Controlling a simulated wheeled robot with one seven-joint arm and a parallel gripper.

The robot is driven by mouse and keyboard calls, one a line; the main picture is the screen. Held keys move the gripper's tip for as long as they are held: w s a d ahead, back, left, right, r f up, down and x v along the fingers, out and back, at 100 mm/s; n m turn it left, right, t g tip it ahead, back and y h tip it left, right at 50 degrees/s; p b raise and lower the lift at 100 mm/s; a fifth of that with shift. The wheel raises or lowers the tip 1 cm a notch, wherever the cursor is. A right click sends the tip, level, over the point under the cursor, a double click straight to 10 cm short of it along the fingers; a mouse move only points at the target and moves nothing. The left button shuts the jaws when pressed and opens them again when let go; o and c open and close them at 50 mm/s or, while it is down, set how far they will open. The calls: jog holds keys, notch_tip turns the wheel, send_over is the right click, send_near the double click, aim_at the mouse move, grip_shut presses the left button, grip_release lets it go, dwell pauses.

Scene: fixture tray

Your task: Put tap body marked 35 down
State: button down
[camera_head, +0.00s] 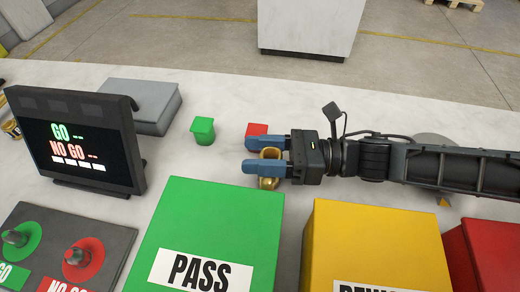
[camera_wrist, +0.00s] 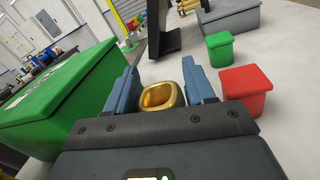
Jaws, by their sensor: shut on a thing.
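The tap body (camera_head: 269,182) is a brass-coloured piece between the blue fingers of my gripper (camera_head: 266,155). In the wrist view my gripper (camera_wrist: 163,90) is shut on the tap body (camera_wrist: 161,96), whose round open end faces the camera. The mark 35 cannot be read in either view. The gripper is over the white table (camera_head: 228,162), behind the green PASS box (camera_head: 225,215). Whether the tap body touches the table cannot be told.
A small green block (camera_head: 203,130) and a small red block (camera_head: 256,129) stand close by. A yellow box (camera_head: 375,240) and a red box (camera_head: 485,250) are at the front right. A GO / NO GO screen (camera_head: 75,140) and a grey case (camera_head: 143,105) are at the left.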

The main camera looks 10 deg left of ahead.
jog(key=shift+c, duration=1.9)
grip_release()
